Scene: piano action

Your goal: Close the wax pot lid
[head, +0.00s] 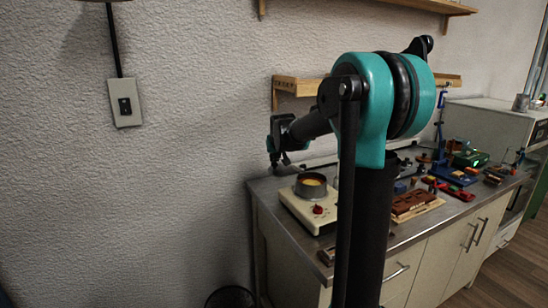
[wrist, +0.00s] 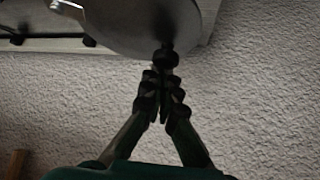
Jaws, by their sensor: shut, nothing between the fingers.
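In the head view my gripper (head: 276,160) is behind and left of the pot.
The metal bench (head: 262,188) stands against the textured wall. A reddish-brown block set (head: 410,203) and several small coloured tools lie to the right. A wooden shelf (head: 298,88) hangs above the bench. My arm hides the bench's middle.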

